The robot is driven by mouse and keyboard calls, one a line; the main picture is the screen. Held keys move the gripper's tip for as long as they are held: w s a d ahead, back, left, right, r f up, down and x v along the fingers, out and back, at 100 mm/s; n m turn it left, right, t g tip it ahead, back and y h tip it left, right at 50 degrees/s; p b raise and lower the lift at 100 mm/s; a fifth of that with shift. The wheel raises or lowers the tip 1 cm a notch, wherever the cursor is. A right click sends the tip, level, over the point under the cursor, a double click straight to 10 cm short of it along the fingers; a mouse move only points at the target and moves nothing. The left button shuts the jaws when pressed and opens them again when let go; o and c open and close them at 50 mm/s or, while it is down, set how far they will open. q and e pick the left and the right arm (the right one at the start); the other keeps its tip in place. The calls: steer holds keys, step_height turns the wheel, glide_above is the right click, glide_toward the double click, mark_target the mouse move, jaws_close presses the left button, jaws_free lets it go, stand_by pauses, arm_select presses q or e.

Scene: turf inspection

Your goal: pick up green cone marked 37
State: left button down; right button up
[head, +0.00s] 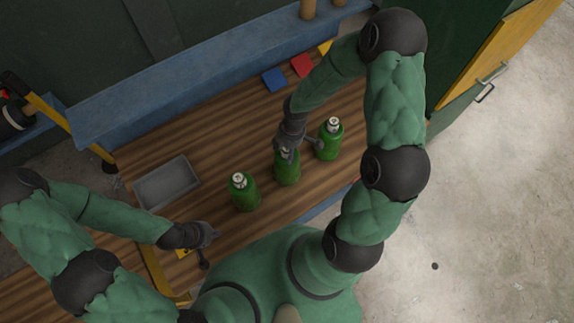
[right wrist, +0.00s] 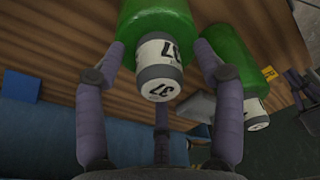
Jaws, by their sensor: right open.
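Three green bottle-like cones with pale, marked tops stand upright on the wooden table: a left one (head: 244,194), a middle one (head: 287,174) and a right one (head: 328,146). My right gripper (head: 299,152) is open at the top of the middle one. In the right wrist view, the green cone marked 37 (right wrist: 160,17) has its white and grey top between my spread fingers, with no clear grip on it. Another green cone (right wrist: 226,45) is beside it, partly behind a finger. My left gripper (head: 208,249) is open and empty near the table's front edge.
A grey tray (head: 166,184) lies on the table left of the cones. Blue (head: 275,79), red (head: 302,66) and yellow (head: 325,47) blocks are at the back, near a blue shelf (head: 190,70). Bare wood lies between the tray and the blocks.

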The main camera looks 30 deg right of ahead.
jaws_close()
steer(key=shift+r, duration=0.1)
